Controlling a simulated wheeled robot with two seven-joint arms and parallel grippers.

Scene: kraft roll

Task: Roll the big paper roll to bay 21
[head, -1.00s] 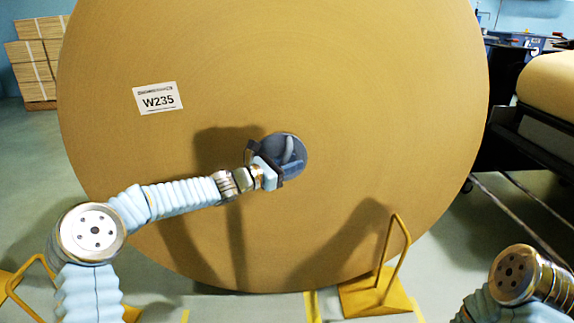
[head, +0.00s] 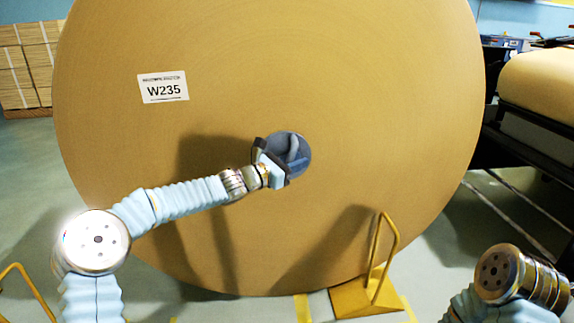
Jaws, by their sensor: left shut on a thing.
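The big paper roll (head: 390,120) stands on edge with its round brown face toward me and fills the middle of the head view. A white label (head: 163,87) on it reads W235. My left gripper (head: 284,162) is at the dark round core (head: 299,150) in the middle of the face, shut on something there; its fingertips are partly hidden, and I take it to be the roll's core. My right arm shows at the bottom right, but its gripper is out of the picture. No bay number is readable.
A yellow wedge chock with a bent handle (head: 368,299) sits at the roll's lower right. Another yellow handle (head: 22,285) shows at the lower left. Boxes on a pallet (head: 28,70) stand at the back left. A dark machine frame with another brown roll (head: 540,85) stands at right.

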